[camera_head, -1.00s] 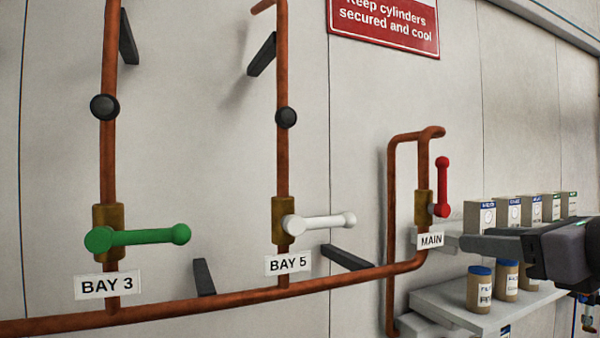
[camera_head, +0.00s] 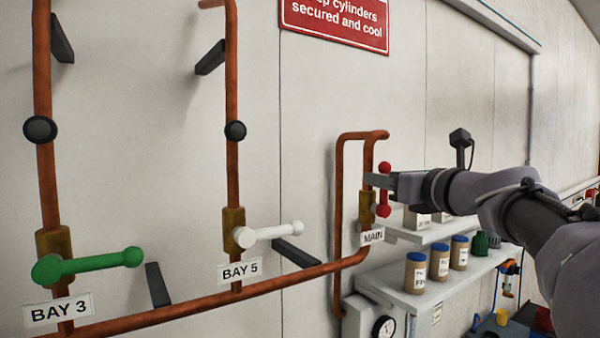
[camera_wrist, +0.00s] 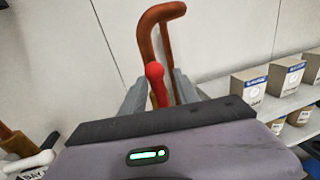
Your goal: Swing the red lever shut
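The red lever (camera_head: 384,190) stands upright on the brass valve (camera_head: 366,208) above the MAIN label (camera_head: 372,236), in line with its copper pipe. My gripper (camera_head: 383,181) has come in from the right, at the lever's upper part just below its top knob. In the wrist view, the red lever (camera_wrist: 156,82) rises between the two grey fingers of my gripper (camera_wrist: 160,95), which stand apart on either side of it. Contact is not clear. The lever's lower end is hidden there behind the gripper body.
A green lever (camera_head: 88,265) at BAY 3 and a white lever (camera_head: 267,234) at BAY 5 point right. Shelves (camera_head: 470,270) with jars and boxes stand under my arm. A copper pipe loop (camera_head: 339,220) lies just left of the MAIN valve.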

